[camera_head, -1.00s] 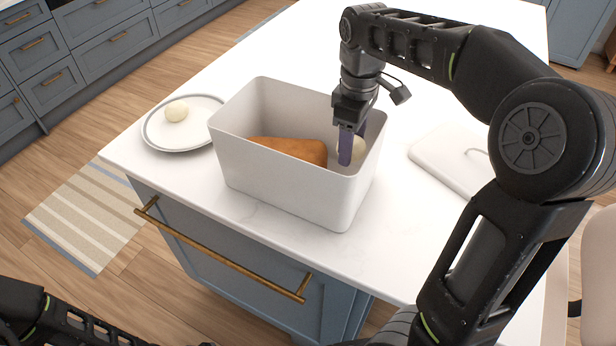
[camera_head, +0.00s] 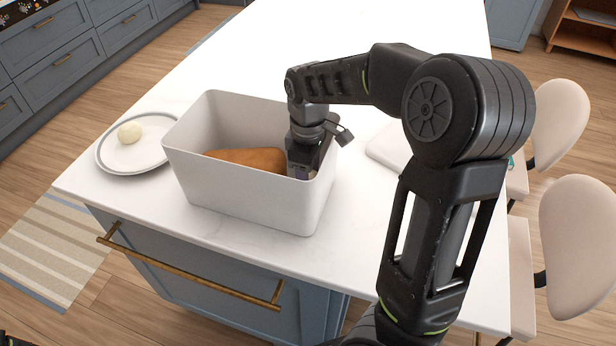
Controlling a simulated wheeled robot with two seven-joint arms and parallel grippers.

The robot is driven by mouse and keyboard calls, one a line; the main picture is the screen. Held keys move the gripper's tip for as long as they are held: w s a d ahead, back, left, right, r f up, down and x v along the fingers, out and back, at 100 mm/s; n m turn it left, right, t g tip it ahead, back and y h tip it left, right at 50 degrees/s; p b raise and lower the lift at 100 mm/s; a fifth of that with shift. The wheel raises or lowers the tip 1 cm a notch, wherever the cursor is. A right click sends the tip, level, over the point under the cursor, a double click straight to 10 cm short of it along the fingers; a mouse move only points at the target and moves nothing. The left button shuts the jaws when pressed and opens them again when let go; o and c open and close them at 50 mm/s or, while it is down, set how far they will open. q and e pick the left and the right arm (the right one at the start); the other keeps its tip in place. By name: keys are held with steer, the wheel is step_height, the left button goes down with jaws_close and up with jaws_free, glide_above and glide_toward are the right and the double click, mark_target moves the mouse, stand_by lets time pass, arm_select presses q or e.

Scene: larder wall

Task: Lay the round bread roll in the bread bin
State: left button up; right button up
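The bread bin (camera_head: 240,197) is a white open box on the island worktop. A brown loaf-like piece (camera_head: 248,160) lies inside it. My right gripper (camera_head: 306,168) reaches down into the bin's right end, beside the brown piece. Its fingertips are hidden behind the front wall, so I cannot tell whether they are open or shut. A pale round thing seen by the fingers earlier is hidden now. Another pale round thing, like a roll (camera_head: 130,133), sits on a plate left of the bin. My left gripper is not in view.
The grey-rimmed white plate (camera_head: 113,163) stands near the worktop's left edge. A white board (camera_head: 385,145) lies right of the bin, partly behind my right arm. The worktop (camera_head: 235,65) behind the bin is clear. Chairs (camera_head: 580,240) stand at the right.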

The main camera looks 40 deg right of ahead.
steer(key=shift+f, duration=0.35)
steer(key=shift+f, duration=0.15)
steer(key=o, duration=1.4)
step_height(320, 180, up, 12)
steer(key=shift+r+b, duration=0.2)
steer(key=shift+b, duration=0.25)
